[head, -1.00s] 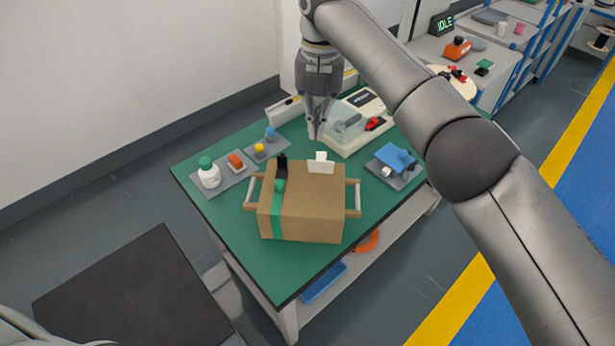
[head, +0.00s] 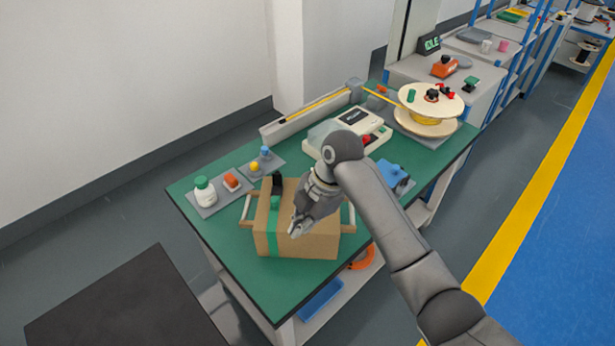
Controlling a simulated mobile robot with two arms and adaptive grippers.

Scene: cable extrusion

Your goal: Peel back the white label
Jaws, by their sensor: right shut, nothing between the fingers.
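A brown cardboard box (head: 320,245) with a green tape strip (head: 272,230) and two side handles stands on the green table (head: 235,272). A black piece (head: 277,183) stands up at its back edge. My right gripper (head: 295,232) is over the top of the box, pointing down and to the left, its fingers shut and empty. I cannot tell whether the fingertips touch the box. The white label is not visible; my right gripper and wrist cover the part of the box where it showed earlier. My left gripper is out of view.
A tray with a green-capped white bottle (head: 204,191) is at the left. Behind the box are a beige machine (head: 347,128) and a cable spool (head: 430,101). A blue part (head: 393,174) lies at the right. Bare tabletop shows left of the box.

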